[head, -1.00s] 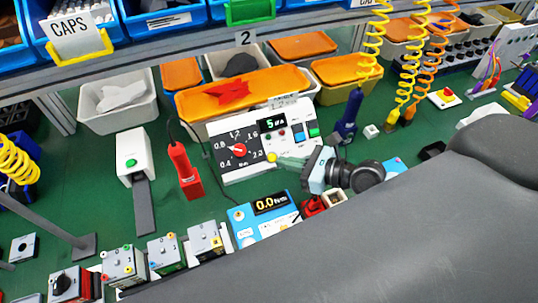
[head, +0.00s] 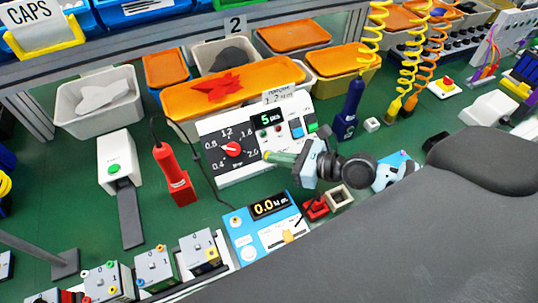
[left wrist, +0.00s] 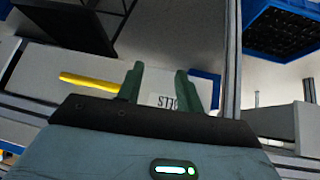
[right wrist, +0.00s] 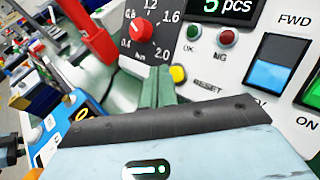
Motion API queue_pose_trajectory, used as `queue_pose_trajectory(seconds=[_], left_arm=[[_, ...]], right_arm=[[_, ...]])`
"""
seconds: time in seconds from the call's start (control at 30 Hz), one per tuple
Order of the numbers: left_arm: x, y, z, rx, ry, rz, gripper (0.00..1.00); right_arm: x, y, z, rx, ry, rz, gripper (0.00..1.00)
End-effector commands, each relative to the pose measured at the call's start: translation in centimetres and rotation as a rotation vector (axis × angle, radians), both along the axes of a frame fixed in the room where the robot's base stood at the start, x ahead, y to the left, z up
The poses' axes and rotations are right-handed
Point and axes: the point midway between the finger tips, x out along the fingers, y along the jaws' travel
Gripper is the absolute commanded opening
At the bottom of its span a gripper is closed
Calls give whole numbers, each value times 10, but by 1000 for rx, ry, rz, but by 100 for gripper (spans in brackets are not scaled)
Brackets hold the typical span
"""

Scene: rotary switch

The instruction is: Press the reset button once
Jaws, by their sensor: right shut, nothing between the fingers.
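The white control panel (head: 213,171) has a red rotary knob (head: 233,149) on a dark dial and a green "5 pcs" display. The yellow reset button (right wrist: 178,74) sits above the label "RESET" in the right wrist view. In the head view my right gripper (head: 270,156) points at the panel, its tips at the small yellow button (head: 265,154) and partly covering it. In the right wrist view its fingers are shut and empty, their tips just left of the button; contact cannot be told. My left gripper (left wrist: 158,85) is open and empty, away from the panel.
A blue meter reading 0.0 (head: 262,232) stands in front of the panel. A red tool (head: 173,172) stands to the left and a dark blue tool (head: 349,110) to the right. Orange-lidded bins (head: 225,94) stand behind. A small red item (head: 316,207) lies below my right gripper.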

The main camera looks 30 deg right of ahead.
Motion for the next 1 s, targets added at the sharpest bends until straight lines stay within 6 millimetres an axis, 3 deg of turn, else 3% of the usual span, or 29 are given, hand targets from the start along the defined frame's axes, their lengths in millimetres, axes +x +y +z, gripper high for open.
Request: queue_pose_trajectory(seconds=[0.57,1.0], left_arm=[[-10,0,-4,1,21,-1,36],[-7,0,-3,1,15,-1,36]], right_arm=[[0,0,0,1,1,0,0],[0,0,0,1,1,0,0]])
